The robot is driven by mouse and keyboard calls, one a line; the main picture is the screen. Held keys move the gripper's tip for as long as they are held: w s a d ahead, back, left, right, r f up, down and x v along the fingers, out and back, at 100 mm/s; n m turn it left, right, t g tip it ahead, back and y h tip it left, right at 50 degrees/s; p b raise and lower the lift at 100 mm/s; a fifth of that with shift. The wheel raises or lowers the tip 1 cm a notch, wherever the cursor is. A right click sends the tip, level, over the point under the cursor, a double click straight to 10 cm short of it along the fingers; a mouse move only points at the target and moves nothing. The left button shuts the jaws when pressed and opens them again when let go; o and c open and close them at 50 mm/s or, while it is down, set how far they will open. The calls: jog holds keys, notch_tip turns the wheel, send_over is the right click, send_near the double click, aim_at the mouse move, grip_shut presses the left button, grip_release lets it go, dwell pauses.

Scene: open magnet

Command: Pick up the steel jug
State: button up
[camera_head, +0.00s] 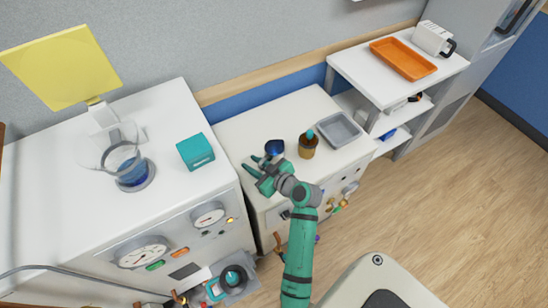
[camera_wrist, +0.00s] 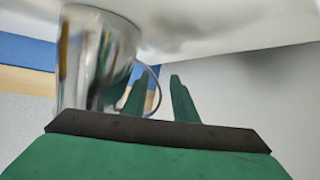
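The steel jug (camera_wrist: 92,62) is a shiny, mirror-like vessel at the left of the wrist view, which looks upside down, with the white top above. Its thin curved handle faces right, towards my fingers. In the head view the jug (camera_head: 274,147) is a small, dark blue-reflecting shape, partly hidden by my gripper (camera_head: 252,164). My gripper is open, and its two green fingers also show in the wrist view (camera_wrist: 159,80). One finger overlaps the handle loop in the picture, and the handle's outer edge shows between the fingers. I cannot tell whether they touch.
An amber bottle with a teal top (camera_head: 308,146) and a grey tray (camera_head: 339,130) stand right of the jug. A teal box (camera_head: 196,151) and a glass vessel with blue liquid (camera_head: 130,168) stand on the higher cabinet at left. An orange tray (camera_head: 403,59) lies further right.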

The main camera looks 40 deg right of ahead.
jog(key=shift+w, duration=0.25)
jog(key=shift+s+d, duration=0.1)
jog(key=shift+s, duration=0.1)
grip_shut()
jog(key=shift+w+a, duration=0.15)
jog(key=shift+a, duration=0.2)
jog(key=shift+d, duration=0.25)
jog(key=shift+w, duration=0.1)
jog(key=shift+s+d, duration=0.1)
jog(key=shift+s, duration=0.1)
jog(key=shift+w+a, duration=0.1)
jog(key=shift+a, duration=0.2)
